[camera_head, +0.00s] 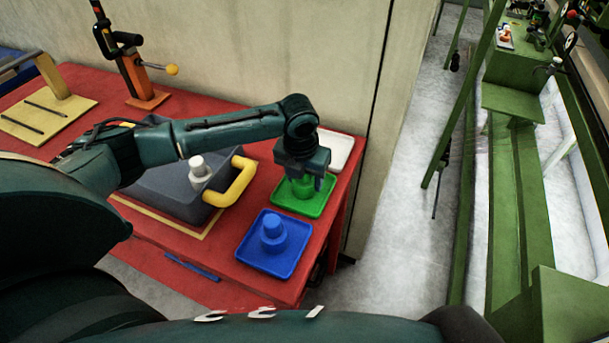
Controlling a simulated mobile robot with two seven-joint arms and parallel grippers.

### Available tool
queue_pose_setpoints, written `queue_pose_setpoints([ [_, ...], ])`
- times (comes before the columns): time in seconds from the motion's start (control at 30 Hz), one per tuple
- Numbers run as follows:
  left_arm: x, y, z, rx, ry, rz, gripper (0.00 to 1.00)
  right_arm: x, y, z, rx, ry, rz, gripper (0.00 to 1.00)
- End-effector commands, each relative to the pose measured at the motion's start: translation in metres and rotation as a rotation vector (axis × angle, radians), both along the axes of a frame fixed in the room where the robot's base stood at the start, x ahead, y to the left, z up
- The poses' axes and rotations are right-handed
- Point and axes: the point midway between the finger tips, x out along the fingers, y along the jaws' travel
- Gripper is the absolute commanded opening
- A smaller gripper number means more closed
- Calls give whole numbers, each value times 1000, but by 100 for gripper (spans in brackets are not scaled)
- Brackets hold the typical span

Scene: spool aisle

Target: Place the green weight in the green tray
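The green weight (302,189) is at the middle of the green tray (315,208), which lies on the red table near its right end. It looks upright. My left gripper (305,178) points down right over the green weight, with its fingers around the weight's upper part. The gripper hides the weight's top, and I cannot tell whether the fingers press on it or stand apart from it. Whether the weight's base rests on the tray is also hard to tell. My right gripper is out of view.
A blue tray (246,250) with a blue weight (273,235) lies in front of the green tray. A white tray (338,147) is behind it. A grey case (160,188) with a yellow handle (238,183) and a white weight (199,170) stands left. A wall (270,50) bounds the back.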

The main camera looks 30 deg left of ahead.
Motion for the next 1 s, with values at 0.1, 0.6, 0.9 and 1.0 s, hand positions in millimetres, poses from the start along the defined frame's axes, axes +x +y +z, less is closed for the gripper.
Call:
queue_pose_setpoints([
  [0.1,0,0,0,0,1,-1,60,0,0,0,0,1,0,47],
  [0.6,-1,0,8,0,0,-1,72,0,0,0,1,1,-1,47],
  [0.9,-9,0,68,-1,-4,-1,72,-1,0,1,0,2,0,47],
  [1.0,-12,-1,88,-1,-3,-1,72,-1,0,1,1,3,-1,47],
])
